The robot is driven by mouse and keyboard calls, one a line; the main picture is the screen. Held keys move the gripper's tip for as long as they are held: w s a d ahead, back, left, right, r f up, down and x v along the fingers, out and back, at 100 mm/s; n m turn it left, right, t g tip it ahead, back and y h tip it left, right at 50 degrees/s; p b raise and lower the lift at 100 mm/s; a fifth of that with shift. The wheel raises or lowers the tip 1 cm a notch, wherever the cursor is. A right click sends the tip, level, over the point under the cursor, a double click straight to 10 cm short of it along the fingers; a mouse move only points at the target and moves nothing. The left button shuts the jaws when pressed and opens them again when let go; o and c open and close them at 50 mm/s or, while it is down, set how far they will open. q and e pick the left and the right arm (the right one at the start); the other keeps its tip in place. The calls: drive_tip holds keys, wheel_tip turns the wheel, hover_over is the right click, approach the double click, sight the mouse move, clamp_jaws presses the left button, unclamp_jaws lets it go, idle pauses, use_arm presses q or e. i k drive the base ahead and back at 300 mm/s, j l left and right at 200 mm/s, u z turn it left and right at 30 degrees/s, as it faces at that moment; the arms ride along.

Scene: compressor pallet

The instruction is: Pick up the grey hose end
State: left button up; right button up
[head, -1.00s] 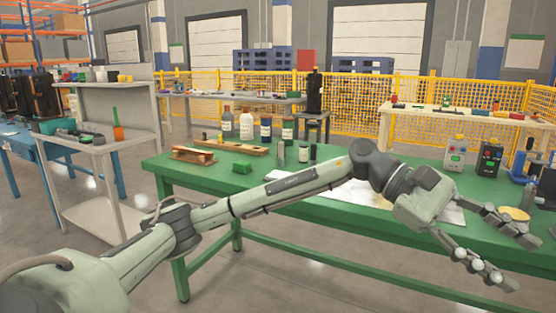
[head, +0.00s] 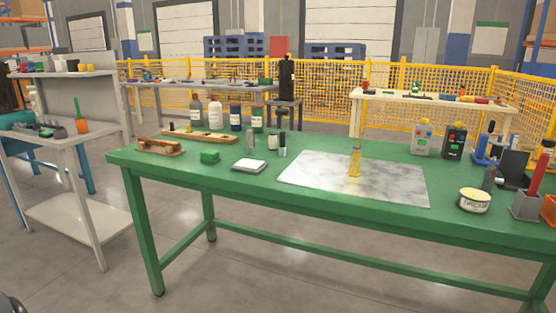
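I cannot make out a grey hose end anywhere in the head view. Neither of my grippers is in view. A small dark rounded part shows at the bottom left corner, and I cannot tell what it is. A green workbench (head: 300,206) fills the middle of the view.
A grey shelf cart (head: 75,150) stands left. Yellow mesh fencing (head: 325,100) runs behind.

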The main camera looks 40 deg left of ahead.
sight(250, 148)
drive_tip(key=i+l+u, duration=0.1)
drive_tip(key=i+l, duration=0.2)
drive_tip(key=i, duration=0.25)
drive_tip(key=i+l+u, duration=0.1)
drive_tip(key=i+l, duration=0.3)
drive_tip(key=i, duration=0.1)
